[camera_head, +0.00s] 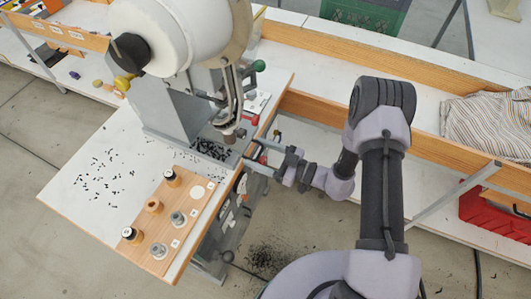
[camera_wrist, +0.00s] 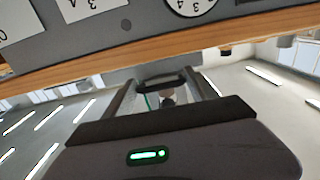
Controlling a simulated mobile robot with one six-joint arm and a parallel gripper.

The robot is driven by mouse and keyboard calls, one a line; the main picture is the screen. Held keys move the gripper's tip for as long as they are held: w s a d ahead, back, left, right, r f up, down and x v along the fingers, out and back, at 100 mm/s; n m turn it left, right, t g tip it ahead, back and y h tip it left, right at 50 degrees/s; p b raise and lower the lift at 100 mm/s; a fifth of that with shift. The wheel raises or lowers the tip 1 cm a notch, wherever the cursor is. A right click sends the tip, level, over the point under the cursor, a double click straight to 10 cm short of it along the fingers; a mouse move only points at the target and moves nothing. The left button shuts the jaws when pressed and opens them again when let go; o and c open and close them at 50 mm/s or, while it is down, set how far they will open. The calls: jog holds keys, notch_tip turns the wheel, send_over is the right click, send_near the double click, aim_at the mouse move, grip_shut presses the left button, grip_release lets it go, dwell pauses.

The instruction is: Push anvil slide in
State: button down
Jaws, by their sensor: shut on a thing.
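The eyelet press (camera_head: 165,90) stands on the bench, with a white rounded head and a grey frame. Its anvil area (camera_head: 212,150) is a grey bed strewn with dark bits under the ram, near the bench's right edge. My gripper (camera_head: 262,157) reaches this edge from the right, at the press's base. In the wrist view its two fingers are closed on a dark crosspiece (camera_wrist: 162,80), which looks like the anvil slide's front part. How far the slide stands out is hard to tell, as the gripper and bench edge hide much of it.
A wooden board (camera_head: 168,222) with knobs and small cylinders lies at the bench's front. Black bits (camera_head: 100,180) are scattered on the white top. A green-knobbed lever (camera_head: 258,66) and a red handle (camera_head: 250,119) stick out near my gripper. A shelf with wooden edging (camera_head: 350,125) runs behind my arm.

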jog(key=shift+w+r, duration=0.15)
jog(key=shift+w, duration=0.05)
jog(key=c, duration=0.6)
grip_release()
jog(key=shift+a, duration=0.1)
jog(key=p+v, duration=0.2)
jog(key=v, duration=1.5)
jog(key=shift+p, duration=0.4)
